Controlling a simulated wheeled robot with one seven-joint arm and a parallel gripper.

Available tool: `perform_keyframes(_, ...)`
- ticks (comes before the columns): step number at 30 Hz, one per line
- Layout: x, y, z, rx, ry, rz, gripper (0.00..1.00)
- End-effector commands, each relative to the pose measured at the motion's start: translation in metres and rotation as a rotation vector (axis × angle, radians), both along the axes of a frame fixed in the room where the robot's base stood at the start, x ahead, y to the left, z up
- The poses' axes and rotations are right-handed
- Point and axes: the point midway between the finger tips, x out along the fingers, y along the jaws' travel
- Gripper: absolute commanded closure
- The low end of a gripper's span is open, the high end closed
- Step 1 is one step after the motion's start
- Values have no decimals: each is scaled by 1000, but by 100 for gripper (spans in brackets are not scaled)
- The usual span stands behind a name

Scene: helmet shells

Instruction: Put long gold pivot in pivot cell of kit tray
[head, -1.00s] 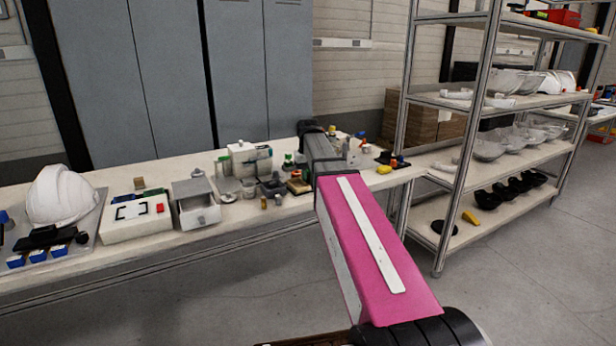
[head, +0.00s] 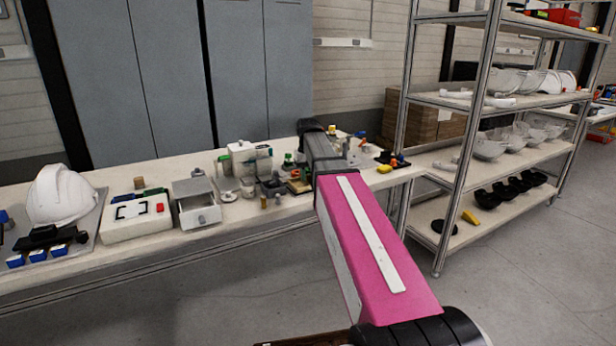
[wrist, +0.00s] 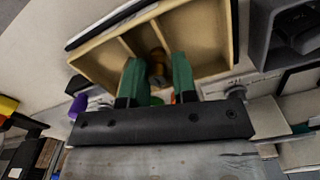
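In the wrist view, my gripper (wrist: 154,72) has two green fingers standing apart, with a gap between them. They point into a tan tray (wrist: 208,12) with thin dividers. A small gold piece (wrist: 158,66) shows in the gap between the fingertips, low in the tray. I see no clear contact between it and either finger. Its length and which pivot it is cannot be told. In the head view the tan tray (head: 298,188) is on the bench beside my arm, and my gripper's tips are hidden. Two small gold pieces stand at the bench front, one of them a gold cylinder (head: 263,201).
A dark grey bin (wrist: 262,38) stands right of the tray in the wrist view. In the head view, a grey drawer box (head: 190,188), a white case (head: 125,228) and a white helmet (head: 60,195) fill the bench's left. A metal shelf rack (head: 470,130) stands to the right.

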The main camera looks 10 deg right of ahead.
Motion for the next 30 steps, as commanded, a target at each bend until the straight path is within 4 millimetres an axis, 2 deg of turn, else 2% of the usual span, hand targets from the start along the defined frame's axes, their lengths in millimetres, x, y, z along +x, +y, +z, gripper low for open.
perform_keyframes(6,2,0,42,0,-5,0,72)
perform_keyframes(15,3,0,93,0,-6,0,72)
perform_keyframes(21,3,0,113,0,-6,0,72)
perform_keyframes(30,2,0,118,0,-5,0,72)
